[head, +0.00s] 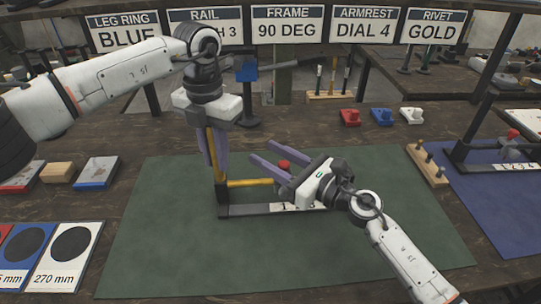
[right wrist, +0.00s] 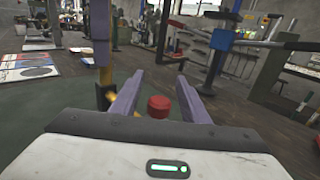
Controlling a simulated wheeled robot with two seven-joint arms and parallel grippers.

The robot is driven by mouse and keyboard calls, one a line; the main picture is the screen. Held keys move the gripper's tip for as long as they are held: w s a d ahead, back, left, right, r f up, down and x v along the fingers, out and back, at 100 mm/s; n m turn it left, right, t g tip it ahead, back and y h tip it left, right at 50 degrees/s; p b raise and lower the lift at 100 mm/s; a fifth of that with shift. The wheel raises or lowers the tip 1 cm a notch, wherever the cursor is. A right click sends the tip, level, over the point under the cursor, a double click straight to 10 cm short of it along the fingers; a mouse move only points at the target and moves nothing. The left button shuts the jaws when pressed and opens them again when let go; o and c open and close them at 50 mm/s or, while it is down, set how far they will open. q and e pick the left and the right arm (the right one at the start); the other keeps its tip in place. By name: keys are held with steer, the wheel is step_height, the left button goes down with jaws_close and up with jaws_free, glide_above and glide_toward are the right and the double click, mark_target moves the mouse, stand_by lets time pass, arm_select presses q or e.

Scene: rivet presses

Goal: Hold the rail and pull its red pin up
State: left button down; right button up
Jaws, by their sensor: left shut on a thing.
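The yellow rail (head: 250,182) has an upright post and a level bar, over a black base with a white number strip. My left gripper (head: 216,160) points down and is shut on the rail's upright post. The red pin (head: 284,164) has a round head and stands above the level bar; its lower part is hidden by my right gripper. My right gripper (head: 262,155) is open, reaching in from the right. In the right wrist view the red pin (right wrist: 158,106) is between its two purple fingers, with a gap on each side.
The rail's base stands on a green mat (head: 160,240), mostly clear in front. A small wooden rack (head: 427,165) with pegs is right of it, beside a blue mat (head: 500,210). Red, blue and white blocks (head: 381,117) lie behind. Signs (head: 287,25) stand at the back.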

jaws_close()
steer(key=shift+r, duration=1.05)
jaws_free()
steer(key=v, duration=1.2)
